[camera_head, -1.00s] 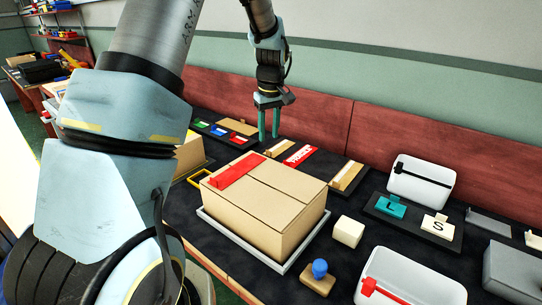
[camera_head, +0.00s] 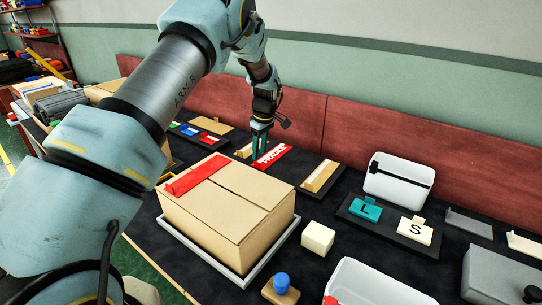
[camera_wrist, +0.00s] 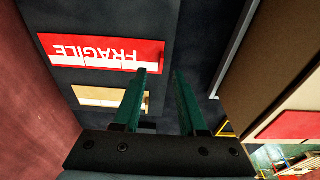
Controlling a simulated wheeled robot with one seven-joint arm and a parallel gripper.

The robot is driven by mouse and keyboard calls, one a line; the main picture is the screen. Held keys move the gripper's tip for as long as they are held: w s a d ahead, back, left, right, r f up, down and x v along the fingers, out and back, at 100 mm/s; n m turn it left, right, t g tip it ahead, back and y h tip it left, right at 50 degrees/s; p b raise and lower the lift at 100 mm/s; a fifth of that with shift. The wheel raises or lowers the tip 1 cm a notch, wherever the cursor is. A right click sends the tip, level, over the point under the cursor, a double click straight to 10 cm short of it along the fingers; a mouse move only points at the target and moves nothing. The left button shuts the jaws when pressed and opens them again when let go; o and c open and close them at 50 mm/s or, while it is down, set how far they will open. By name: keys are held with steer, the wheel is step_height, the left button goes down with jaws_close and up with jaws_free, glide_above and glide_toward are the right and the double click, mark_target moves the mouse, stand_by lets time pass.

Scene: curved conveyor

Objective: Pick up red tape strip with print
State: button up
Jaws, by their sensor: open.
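The red tape strip with white FRAGILE print (camera_head: 272,155) lies on a dark holder at the back of the table, near the red backboard. In the wrist view the strip (camera_wrist: 95,50) is left of the fingers, its print upside down. My gripper (camera_head: 259,151) is open and empty, pointing down near the strip's left end in the head view. In the wrist view the gripper (camera_wrist: 165,75) has its left fingertip near the strip's right end; contact cannot be told. A tan strip (camera_wrist: 100,97) lies beside it, partly behind the left finger.
A cardboard box (camera_head: 240,205) with a plain red strip (camera_head: 195,174) on top stands on a grey tray in front. Another tan strip (camera_head: 321,177) lies right of the printed one. White bins and letter tiles (camera_head: 365,209) are further right.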

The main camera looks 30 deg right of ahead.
steer(key=shift+w+a+f+p, duration=0.15)
steer(key=shift+f+p, duration=0.3)
steer(key=shift+f, duration=0.7)
steer(key=shift+w+a+f+p, duration=0.15)
steer(key=shift+f+p, duration=0.3)
steer(key=shift+f, duration=0.65)
jaws_close()
